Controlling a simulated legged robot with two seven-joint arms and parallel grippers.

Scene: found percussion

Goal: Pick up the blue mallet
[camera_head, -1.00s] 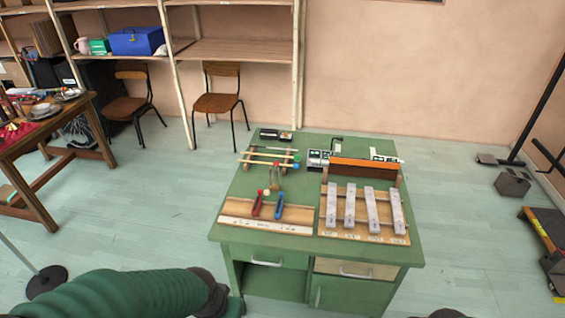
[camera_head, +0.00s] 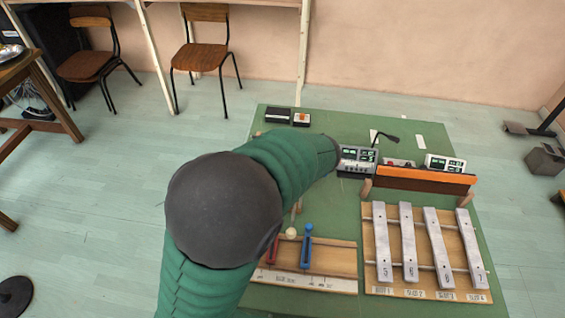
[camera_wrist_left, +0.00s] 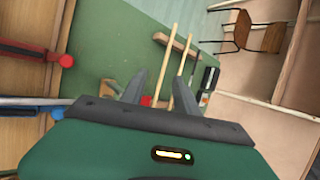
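Pale wooden mallet sticks (camera_wrist_left: 181,68) lie across a wooden rack (camera_wrist_left: 176,42) in the left wrist view. No blue mallet head shows now; one stick's end is hidden behind my gripper. My left gripper (camera_wrist_left: 159,88) has its two fingers apart and empty, above the rack. In the head view my left arm covers the rack and the gripper itself. My right gripper is not in view.
A wooden board (camera_head: 335,262) with a red-handled item (camera_head: 274,250) and a blue-handled item (camera_head: 306,252) lies at the front of the green table (camera_head: 415,135). Metal bars (camera_head: 408,243) stand to the right. Small electronics (camera_head: 357,160) stand behind. Chairs (camera_head: 203,56) stand beyond.

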